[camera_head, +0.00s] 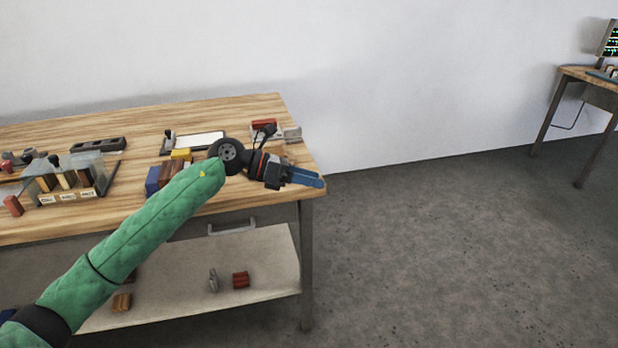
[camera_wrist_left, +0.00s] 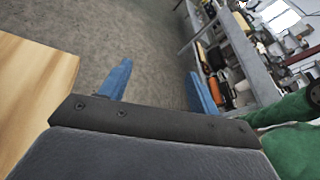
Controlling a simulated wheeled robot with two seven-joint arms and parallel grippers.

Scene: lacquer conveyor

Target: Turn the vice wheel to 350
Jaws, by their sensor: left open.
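A small red and grey device (camera_head: 292,133), which looks like the vice, sits near the right end of the workbench, partly behind my left wrist. I cannot make out its wheel or any dial reading. My left gripper (camera_head: 316,182) has blue fingers and hangs at the bench's right edge, in front of the device and apart from it. In the left wrist view the two fingers (camera_wrist_left: 158,78) stand apart with only floor between them. The vice does not show in that view. My right gripper is not in view.
The wooden workbench (camera_head: 225,113) also holds a white-topped tray (camera_head: 200,140), coloured blocks (camera_head: 153,180) and a clear-sided rack (camera_head: 45,183). A lower shelf (camera_head: 190,290) carries small parts. Open floor (camera_head: 430,240) lies to the right, with another table (camera_head: 590,90) beyond.

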